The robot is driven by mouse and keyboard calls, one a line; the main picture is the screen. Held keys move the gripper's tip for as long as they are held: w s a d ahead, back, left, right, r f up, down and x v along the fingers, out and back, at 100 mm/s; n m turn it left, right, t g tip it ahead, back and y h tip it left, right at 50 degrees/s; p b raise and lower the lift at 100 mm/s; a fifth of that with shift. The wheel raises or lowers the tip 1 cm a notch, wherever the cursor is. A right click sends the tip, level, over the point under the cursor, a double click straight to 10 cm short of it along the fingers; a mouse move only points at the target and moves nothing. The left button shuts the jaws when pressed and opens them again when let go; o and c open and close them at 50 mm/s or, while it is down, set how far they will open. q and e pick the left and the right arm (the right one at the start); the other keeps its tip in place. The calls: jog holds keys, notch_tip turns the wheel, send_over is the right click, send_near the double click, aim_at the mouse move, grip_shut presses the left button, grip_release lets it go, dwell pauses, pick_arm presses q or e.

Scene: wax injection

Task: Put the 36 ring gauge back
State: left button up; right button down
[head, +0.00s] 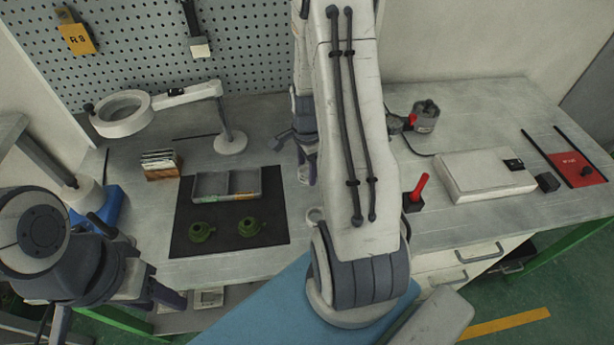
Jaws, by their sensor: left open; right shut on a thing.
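I cannot make out the 36 ring gauge for certain. My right gripper (305,155) is over the back middle of the workbench, mostly hidden behind my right arm. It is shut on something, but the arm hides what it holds. My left gripper (160,295) is open at the lower left, in front of the bench's front edge and apart from the things on the bench. A small pale ring-shaped thing (315,215) shows beside my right arm near the dark mat; I cannot tell what it is.
A dark mat (185,235) carries a grey divided tray (227,184) and two green parts (250,227). A magnifier lamp (231,142), card holder (160,165), red-handled tool (419,187), white box (480,175) and red pad (575,168) stand around. A pegboard (250,50) rises behind.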

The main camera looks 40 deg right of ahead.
aim_at(307, 186)
jog(key=shift+f, duration=1.95)
jog(key=shift+f, duration=0.2)
jog(key=shift+c, duration=0.3)
grip_release()
jog(key=shift+r, duration=0.15)
